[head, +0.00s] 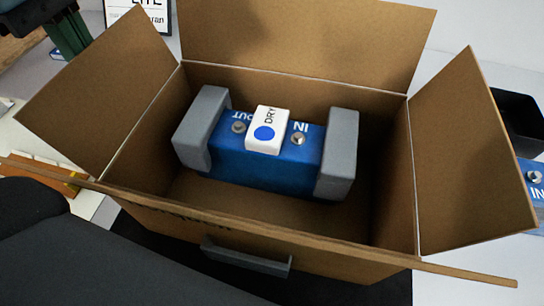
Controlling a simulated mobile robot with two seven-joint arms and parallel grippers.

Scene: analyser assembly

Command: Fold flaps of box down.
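The cardboard box (390,180) stands open, seen from above. Its left flap (100,90), back flap (310,42) and right flap (475,150) all stand up and lean outward. The front flap (465,273) shows nearly edge-on as a thin strip along the near side, sticking out past both corners. Inside lies a blue analyser (265,172) with a white block marked DRY on top and a grey end piece (340,155) at each end. Neither of my grippers can be made out in the head view.
A grey bar (245,261) sits at the box's front. A black bin (517,120) and another blue unit (535,180) are right of the box. A framed sign (140,14) stands behind left. An orange-brown object (45,178) lies left, close to the front flap's end.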

